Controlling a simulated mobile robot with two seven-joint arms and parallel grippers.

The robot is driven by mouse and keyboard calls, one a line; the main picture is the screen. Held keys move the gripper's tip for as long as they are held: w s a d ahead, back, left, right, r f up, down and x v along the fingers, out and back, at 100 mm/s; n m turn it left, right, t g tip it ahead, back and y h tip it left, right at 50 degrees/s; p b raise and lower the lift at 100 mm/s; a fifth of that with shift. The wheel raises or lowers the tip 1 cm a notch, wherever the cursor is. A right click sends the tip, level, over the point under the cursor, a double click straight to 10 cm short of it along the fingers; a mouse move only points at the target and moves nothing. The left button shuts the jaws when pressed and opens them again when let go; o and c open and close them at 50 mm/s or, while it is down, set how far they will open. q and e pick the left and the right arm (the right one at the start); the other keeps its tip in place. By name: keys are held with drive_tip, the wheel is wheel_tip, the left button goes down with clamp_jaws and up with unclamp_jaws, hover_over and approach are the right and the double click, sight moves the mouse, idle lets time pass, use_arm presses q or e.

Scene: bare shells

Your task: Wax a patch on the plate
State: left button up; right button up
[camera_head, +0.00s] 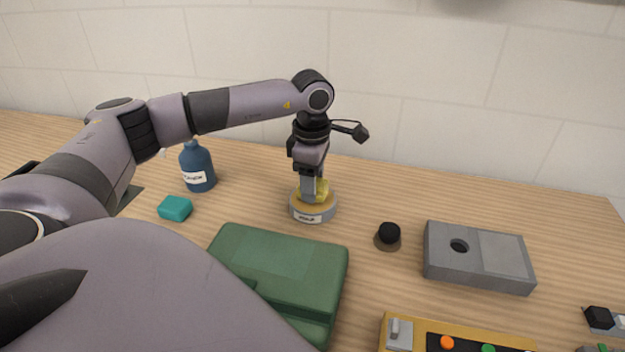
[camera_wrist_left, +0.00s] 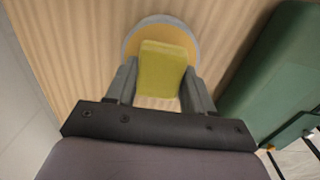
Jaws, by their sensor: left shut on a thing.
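My left gripper (camera_head: 311,192) is shut on a yellow sponge-like pad (camera_head: 322,188). It points down at a round, labelled tin (camera_head: 313,216) with a yellowish top and grey rim. In the left wrist view the pad (camera_wrist_left: 163,68) sits between both fingers, over the tin (camera_wrist_left: 134,37). I cannot tell whether the pad touches the tin's contents. A green case-like block (camera_head: 290,255) with a lighter top panel and a grey block (camera_head: 478,258) with a hole and a lighter top area lie nearby. I cannot tell which is the plate. My right gripper does not show.
A blue bottle (camera_head: 197,168) and teal block (camera_head: 175,208) stand left of the tin. A black knob (camera_head: 389,234) stands between the green and grey blocks. A yellow panel with coloured buttons (camera_head: 460,336) is at the front. Wood is clear behind the grey block.

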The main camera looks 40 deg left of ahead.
use_arm(q)
drive_tip(key=shift+f+b, duration=0.35)
drive_tip(key=shift+f, duration=0.1)
idle(0.7)
drive_tip(key=shift+f, duration=0.15)
idle(0.9)
drive_tip(key=shift+r+p, duration=2.8)
drive_tip(key=shift+r, duration=0.8)
